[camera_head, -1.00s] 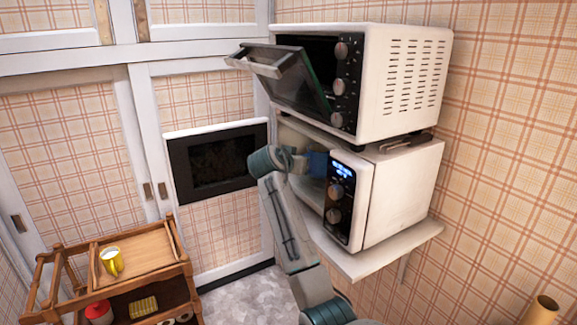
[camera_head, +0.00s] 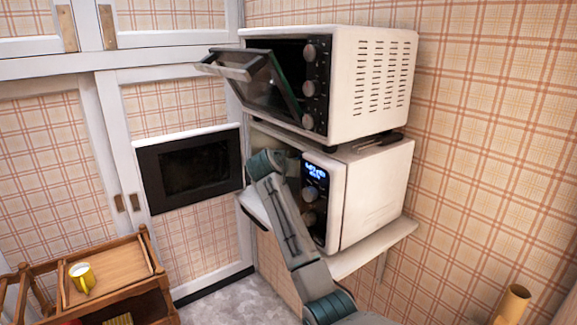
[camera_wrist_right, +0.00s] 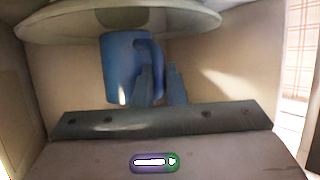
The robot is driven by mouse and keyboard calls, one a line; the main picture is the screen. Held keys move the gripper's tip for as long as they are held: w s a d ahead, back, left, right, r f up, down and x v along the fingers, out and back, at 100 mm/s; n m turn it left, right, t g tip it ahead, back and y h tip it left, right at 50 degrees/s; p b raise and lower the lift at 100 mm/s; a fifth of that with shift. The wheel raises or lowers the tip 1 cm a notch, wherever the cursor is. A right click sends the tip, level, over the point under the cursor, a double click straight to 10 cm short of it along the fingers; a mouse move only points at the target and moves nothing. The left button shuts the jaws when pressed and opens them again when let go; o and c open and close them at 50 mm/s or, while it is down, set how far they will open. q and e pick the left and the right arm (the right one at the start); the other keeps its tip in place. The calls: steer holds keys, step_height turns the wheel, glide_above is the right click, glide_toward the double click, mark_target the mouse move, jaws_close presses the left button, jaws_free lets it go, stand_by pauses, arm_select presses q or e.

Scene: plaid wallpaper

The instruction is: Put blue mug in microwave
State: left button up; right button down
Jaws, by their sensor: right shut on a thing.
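The microwave (camera_head: 370,195) is the lower white appliance on a wall shelf, its door (camera_head: 190,168) swung open to the left. My right arm reaches into its opening; the gripper is hidden in the head view. In the right wrist view, the blue mug (camera_wrist_right: 122,66) is inside the cavity, right by the round glass turntable (camera_wrist_right: 120,22), which appears at the top of that picture. My right gripper (camera_wrist_right: 160,82) is shut on the mug's handle. I cannot tell whether the mug touches the turntable. My left gripper is not in view.
A toaster oven (camera_head: 370,85) sits on top of the microwave, its glass door (camera_head: 255,80) hanging partly open above my arm. The microwave's side walls are close around the gripper.

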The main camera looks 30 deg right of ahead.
steer(key=shift+f, duration=0.2)
stand_by(0.6)
steer(key=c, duration=1.4)
jaws_free()
steer(key=shift+s+a+f, duration=0.1)
steer(key=b+v, duration=0.3)
steer(key=v, duration=0.7)
steer(key=shift+s+a+r, duration=0.2)
steer(key=shift+s+r, duration=0.05)
steer(key=shift+r, duration=0.1)
steer(key=shift+f, duration=0.1)
